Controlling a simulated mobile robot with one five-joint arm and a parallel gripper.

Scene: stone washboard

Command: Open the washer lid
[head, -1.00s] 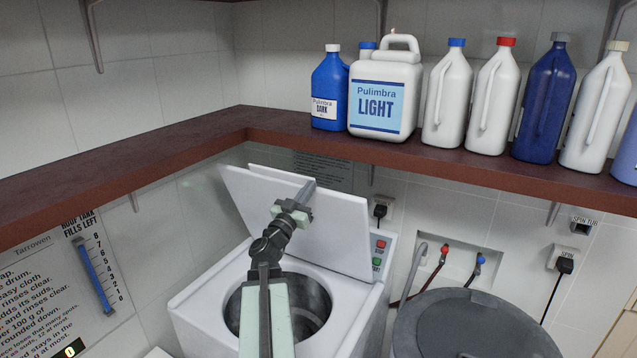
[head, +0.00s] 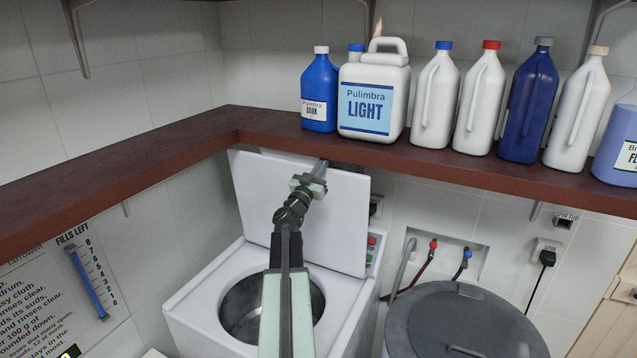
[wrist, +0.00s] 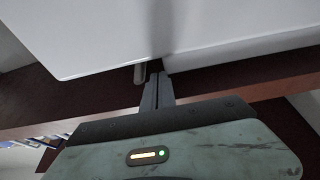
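The white washer (head: 190,310) stands in the corner, and its round metal drum (head: 240,305) is uncovered. The white lid (head: 300,225) stands raised, close to upright, at the back of the washer, its top edge just below the brown shelf. My gripper (head: 321,167) is at the lid's upper edge, in front of its inner face. In the wrist view the fingers (wrist: 157,90) are close together with only a thin dark line between them, and nothing shows held. The lid's white panel (wrist: 120,35) fills the top there. Whether the fingertips touch the lid is hard to tell.
The brown shelf (head: 170,150) runs along both walls just above the lid and holds several bottles and a jug (head: 372,100). A grey round-lidded tub (head: 460,320) stands right of the washer. Hoses and taps (head: 445,255) are on the wall behind.

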